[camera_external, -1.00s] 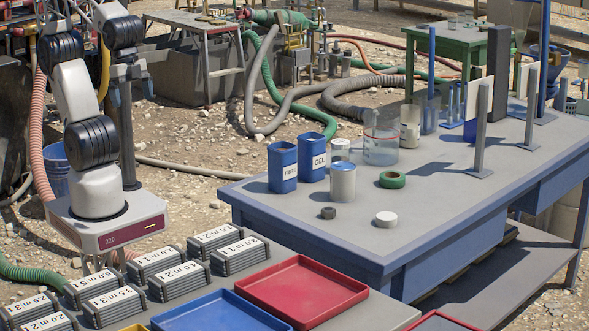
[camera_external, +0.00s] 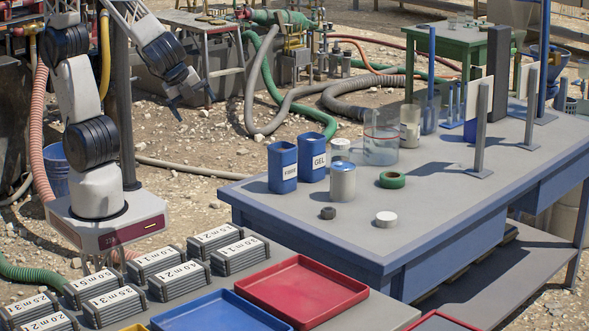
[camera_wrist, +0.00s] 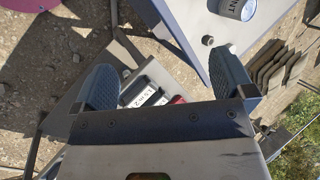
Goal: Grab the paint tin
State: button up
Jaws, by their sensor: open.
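The paint tin (camera_external: 342,184) is a light metal can with a bluish top, upright on the blue-edged table. In the wrist view the tin (camera_wrist: 237,8) shows at the top edge, cut off, with part of its label readable as "NT". My gripper (camera_external: 192,103) is in the air left of the table, well apart from the tin and higher than it. Its two fingers (camera_wrist: 167,82) are spread with nothing held between them.
Two blue containers, FIBRE (camera_external: 282,167) and GEL (camera_external: 312,158), stand close left of the tin. A green tape roll (camera_external: 392,180), a glass beaker (camera_external: 381,146), a dark small piece (camera_external: 328,213) and a white disc (camera_external: 386,218) surround it. The table's front is mostly clear.

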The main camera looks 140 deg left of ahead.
aim_at(332, 168)
jog(key=w+a+f+m+t+y, duration=0.1)
jog(key=w+a+f+m+y, duration=0.1)
jog(key=w+a+f+m, duration=0.3)
jog(key=w+a+f+m+t+y, duration=0.1)
jog(key=w+a+f+m+y, duration=0.1)
jog(key=w+a+f+m, duration=0.4)
jog(key=w+a+f+m+t+y, duration=0.1)
jog(key=w+a+f+m+y, duration=0.2)
jog(key=a, duration=1.2)
jog(key=shift+w+a+f+m, duration=0.15)
jog(key=shift+w+f+m, duration=0.3)
jog(key=shift+w+f, duration=0.6)
jog(key=shift+w+a+f+m, duration=0.1)
jog(key=shift+w+f+m, duration=0.45)
jog(key=shift+w, duration=0.85)
jog(key=shift+w+a+f+m, duration=0.15)
jog(key=shift+w+f+m, duration=0.15)
jog(key=shift+w+f, duration=0.8)
jog(key=shift+w+r, duration=0.15)
jog(key=shift+x, duration=1.3)
jog(key=shift+x, duration=2.6)
jog(key=shift+w, duration=0.1)
jog(key=shift+c, duration=0.2)
jog(key=shift+r, duration=0.1)
jog(key=c, duration=1.2)
